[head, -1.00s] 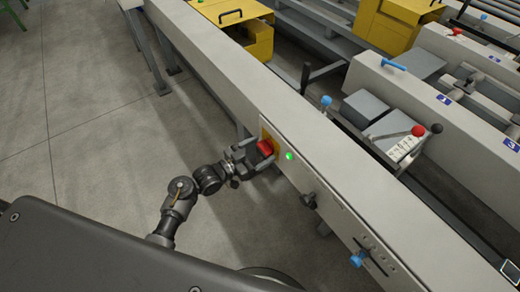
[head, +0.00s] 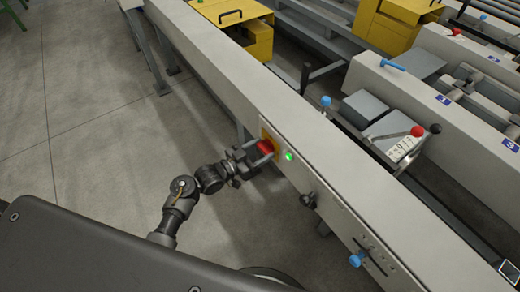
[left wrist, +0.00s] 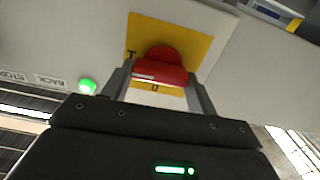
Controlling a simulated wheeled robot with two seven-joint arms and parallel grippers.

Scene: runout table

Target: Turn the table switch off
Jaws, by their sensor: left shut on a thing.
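The table switch is a red rotary handle (head: 265,147) on a yellow plate (head: 270,135), set in the side of the grey table. My left gripper (head: 262,151) is at the switch, its fingers on either side of the red handle. In the left wrist view the red handle (left wrist: 159,70) lies between the two fingertips (left wrist: 159,76), and the gripper is shut on it. The handle's bar lies crosswise in that view, with the yellow plate (left wrist: 205,45) behind it. A green lamp (head: 289,155) beside the switch is lit. My right gripper does not show.
Along the same panel are a black knob (head: 308,201) and a blue knob (head: 356,259). A lever with a red ball (head: 417,130) stands on the machine behind. The floor (head: 95,130) left of the table is clear.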

